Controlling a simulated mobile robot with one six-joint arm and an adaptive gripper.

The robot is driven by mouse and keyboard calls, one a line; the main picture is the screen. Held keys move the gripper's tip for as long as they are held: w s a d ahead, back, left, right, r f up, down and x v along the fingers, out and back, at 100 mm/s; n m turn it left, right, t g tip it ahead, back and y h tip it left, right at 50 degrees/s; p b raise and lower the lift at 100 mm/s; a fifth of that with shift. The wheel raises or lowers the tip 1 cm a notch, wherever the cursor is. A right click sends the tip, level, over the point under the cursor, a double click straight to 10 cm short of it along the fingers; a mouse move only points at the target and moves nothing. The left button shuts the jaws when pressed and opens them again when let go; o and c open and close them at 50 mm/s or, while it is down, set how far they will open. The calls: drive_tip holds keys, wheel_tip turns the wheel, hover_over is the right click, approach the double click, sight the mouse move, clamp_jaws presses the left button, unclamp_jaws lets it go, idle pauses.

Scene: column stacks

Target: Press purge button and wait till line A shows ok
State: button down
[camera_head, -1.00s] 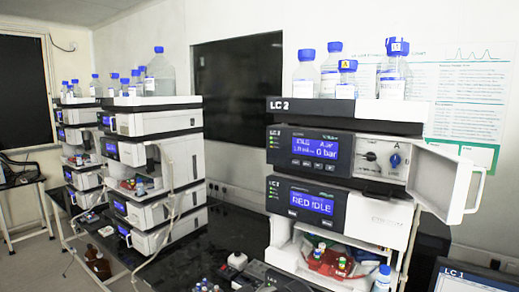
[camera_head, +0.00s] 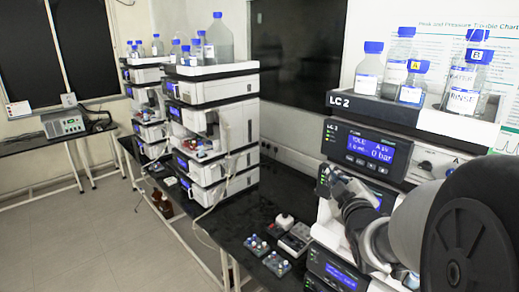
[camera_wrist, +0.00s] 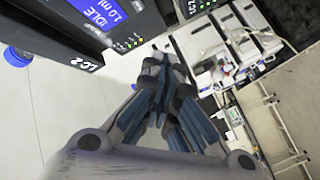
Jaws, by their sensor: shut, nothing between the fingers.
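Green lights (camera_head: 329,135) show at the module's left edge. My gripper (camera_head: 330,182) is shut and empty, just below the left part of this panel in the head view. My arm hides the module's lower right.
Blue-capped bottles (camera_head: 402,50) stand on the LC 2 top tray (camera_head: 458,124). A lower module's display (camera_head: 342,277) is partly visible. Small boxes with knobs (camera_head: 277,264) lie on the black bench (camera_head: 236,235). Other instrument stacks (camera_head: 222,131) stand further left.

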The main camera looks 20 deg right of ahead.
drive_tip(key=shift+a, duration=0.2)
drive_tip(key=p, duration=0.3)
approach(348, 156)
drive_tip(key=w, duration=0.3)
drive_tip(key=shift+w+d+f, duration=0.2)
drive_tip(key=shift+w+d, duration=0.15)
drive_tip(key=shift+d, duration=0.1)
drive_tip(key=shift+w+d+b, duration=0.1)
drive_tip(key=shift+d+b, duration=0.05)
drive_tip(key=shift+b, duration=0.3)
idle(0.6)
drive_tip(key=shift+w+d, duration=0.1)
drive_tip(key=shift+d, duration=0.15)
